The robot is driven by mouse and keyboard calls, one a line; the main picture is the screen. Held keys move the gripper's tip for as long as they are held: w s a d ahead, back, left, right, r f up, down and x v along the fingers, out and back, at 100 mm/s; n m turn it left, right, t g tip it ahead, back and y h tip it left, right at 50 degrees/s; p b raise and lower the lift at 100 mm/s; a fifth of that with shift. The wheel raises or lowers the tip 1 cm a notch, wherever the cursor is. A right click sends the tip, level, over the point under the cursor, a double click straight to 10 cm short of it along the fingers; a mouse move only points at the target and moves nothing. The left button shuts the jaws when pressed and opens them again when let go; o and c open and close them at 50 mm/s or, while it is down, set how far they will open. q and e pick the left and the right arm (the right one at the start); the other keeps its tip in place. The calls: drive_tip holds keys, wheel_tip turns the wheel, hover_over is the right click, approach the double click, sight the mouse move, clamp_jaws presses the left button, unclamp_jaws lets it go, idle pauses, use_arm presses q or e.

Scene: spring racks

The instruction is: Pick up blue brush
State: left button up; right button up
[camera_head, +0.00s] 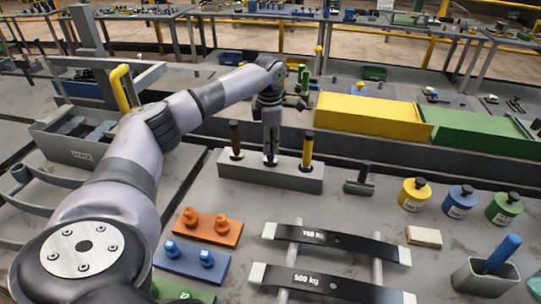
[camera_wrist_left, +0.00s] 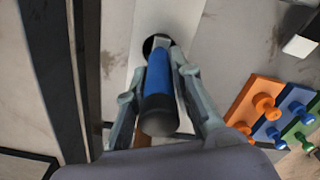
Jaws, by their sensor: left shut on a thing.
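The blue brush (camera_wrist_left: 159,75) stands between the two fingers of my left gripper (camera_wrist_left: 163,105) in the left wrist view, its black end toward the camera. My left gripper (camera_head: 270,135) is shut on it, reaching down from above. In the head view the fingers hide most of the brush, and only a bit of blue (camera_head: 270,158) shows below them. The brush is at the middle of a grey block rack (camera_head: 262,178), its lower end at a dark hole. A brown brush (camera_head: 235,140) stands to its left and a yellow brush (camera_head: 307,150) to its right. My right gripper is not in view.
Orange (camera_head: 208,227) and blue (camera_head: 190,260) peg blocks lie in front of the rack. Yellow (camera_head: 365,115) and green (camera_head: 475,130) bins stand behind. A grey cup (camera_head: 484,281) holds a blue-handled tool.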

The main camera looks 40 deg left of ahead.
use_arm(q)
clamp_jaws()
drive_tip(key=shift+r, duration=0.15)
drive_tip(key=shift+r, duration=0.25)
wheel_tip(320, 180, up, 14)
drive_tip(key=shift+r+b, duration=0.1)
drive_tip(key=shift+b, duration=0.75)
wheel_tip(320, 180, up, 5)
drive_tip(key=shift+r+p, duration=0.1)
drive_tip(key=shift+p, duration=0.8)
